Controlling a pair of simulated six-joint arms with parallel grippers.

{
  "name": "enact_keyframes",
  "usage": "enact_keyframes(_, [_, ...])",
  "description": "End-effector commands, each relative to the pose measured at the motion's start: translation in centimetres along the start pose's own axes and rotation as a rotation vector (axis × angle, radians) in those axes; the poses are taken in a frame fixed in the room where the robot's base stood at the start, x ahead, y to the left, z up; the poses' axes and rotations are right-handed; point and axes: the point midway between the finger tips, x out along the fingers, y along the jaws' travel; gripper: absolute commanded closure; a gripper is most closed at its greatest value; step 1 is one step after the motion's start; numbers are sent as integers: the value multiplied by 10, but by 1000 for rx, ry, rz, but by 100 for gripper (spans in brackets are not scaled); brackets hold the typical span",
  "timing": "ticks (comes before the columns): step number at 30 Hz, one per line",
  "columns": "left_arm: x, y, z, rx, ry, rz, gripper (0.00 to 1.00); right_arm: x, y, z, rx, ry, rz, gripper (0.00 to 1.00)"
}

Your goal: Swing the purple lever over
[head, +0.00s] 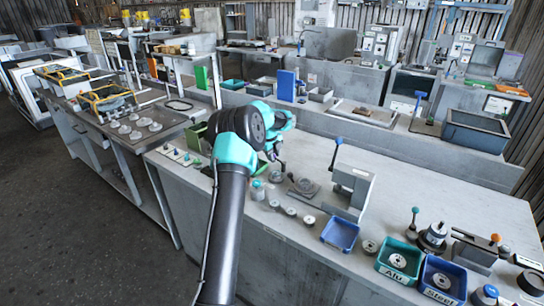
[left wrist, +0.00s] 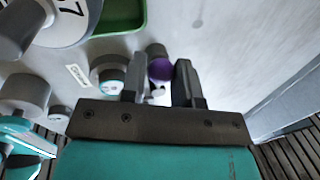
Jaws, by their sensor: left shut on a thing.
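The purple lever's round knob (left wrist: 160,69) shows in the left wrist view between the fingers of my left gripper (left wrist: 161,80). The gripper is shut on the knob. In the head view my left gripper (head: 274,152) is over the bench, left of the middle, and the lever is hidden behind it and my arm. Most of the lever's shaft and its base are also hard to make out in the left wrist view. My right gripper is in neither view.
A green bin (left wrist: 122,22) and a labelled grey cylinder (left wrist: 66,18) are near the gripper. In the head view a blue-knobbed press (head: 352,185) stands to the right, with blue (head: 340,233) and teal (head: 398,260) trays in front. The bench behind the press is clear.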

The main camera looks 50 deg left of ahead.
Motion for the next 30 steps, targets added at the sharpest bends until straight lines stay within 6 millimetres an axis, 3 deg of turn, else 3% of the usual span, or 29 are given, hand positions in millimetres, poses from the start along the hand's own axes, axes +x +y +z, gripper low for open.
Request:
enact_keyframes(15, [0, -3, 0, 29, 4, -3, 95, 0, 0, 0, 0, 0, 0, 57])
enact_keyframes(16, [0, -3, 0, 29, 3, -3, 69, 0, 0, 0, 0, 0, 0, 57])
enact_keyframes(21, [0, -2, 0, 28, 4, -2, 53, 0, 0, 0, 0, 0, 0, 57])
enact_keyframes(23, [0, -2, 0, 28, 4, -2, 48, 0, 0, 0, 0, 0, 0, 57])
enact_keyframes(30, [0, -2, 0, 27, 5, -1, 48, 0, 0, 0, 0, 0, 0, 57])
